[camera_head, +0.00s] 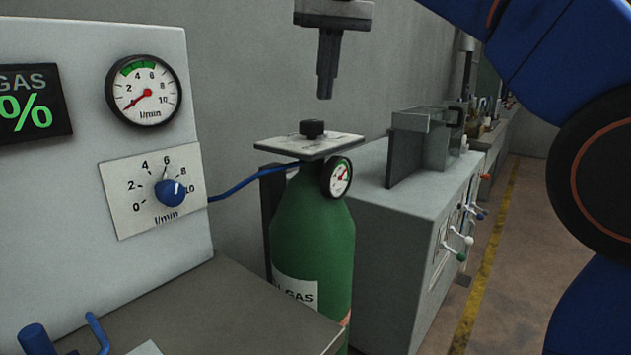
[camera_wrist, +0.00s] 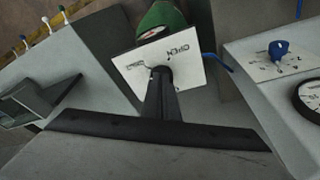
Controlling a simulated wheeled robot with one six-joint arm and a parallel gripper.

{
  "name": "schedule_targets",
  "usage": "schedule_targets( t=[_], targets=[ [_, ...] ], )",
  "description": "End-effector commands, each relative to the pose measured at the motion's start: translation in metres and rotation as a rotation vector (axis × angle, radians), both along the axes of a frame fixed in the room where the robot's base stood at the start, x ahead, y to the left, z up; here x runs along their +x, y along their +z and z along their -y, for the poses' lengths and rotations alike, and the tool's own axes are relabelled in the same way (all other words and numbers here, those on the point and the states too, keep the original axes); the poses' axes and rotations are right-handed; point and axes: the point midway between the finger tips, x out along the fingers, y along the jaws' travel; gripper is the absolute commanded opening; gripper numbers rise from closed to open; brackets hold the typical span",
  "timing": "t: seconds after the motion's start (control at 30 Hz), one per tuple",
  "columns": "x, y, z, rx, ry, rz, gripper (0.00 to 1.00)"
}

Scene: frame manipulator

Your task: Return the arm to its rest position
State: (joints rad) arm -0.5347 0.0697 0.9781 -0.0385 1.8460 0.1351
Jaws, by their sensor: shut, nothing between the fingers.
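My gripper (camera_head: 326,92) points straight down, shut and empty, above the green gas cylinder (camera_head: 312,235). A clear gap separates its fingertips from the black valve knob (camera_head: 312,128) on the cylinder's square plate (camera_head: 309,146). In the wrist view the shut fingers (camera_wrist: 161,78) overlap the white plate (camera_wrist: 185,57) marked OPEN, and they hide most of the knob. My blue arm fills the upper right of the head view.
A panel (camera_head: 60,190) at left has a flow gauge (camera_head: 144,90) and a blue dial (camera_head: 170,192). A blue hose (camera_head: 240,186) runs from it to the cylinder. A grey cabinet (camera_head: 390,260) with several levers stands at right. The floor beyond is clear.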

Motion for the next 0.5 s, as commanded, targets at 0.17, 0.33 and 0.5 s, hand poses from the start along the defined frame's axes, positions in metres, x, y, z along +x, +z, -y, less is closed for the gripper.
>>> schedule_targets(
  t=[0.17,0.33,0.5],
  targets=[
    [-0.004,-0.007,0.015,0.002,-0.014,0.004,0.0],
    [-0.015,-0.032,0.052,0.007,-0.051,0.018,0.0],
    [-0.034,-0.069,0.094,0.015,-0.096,0.037,0.0]
  ],
)
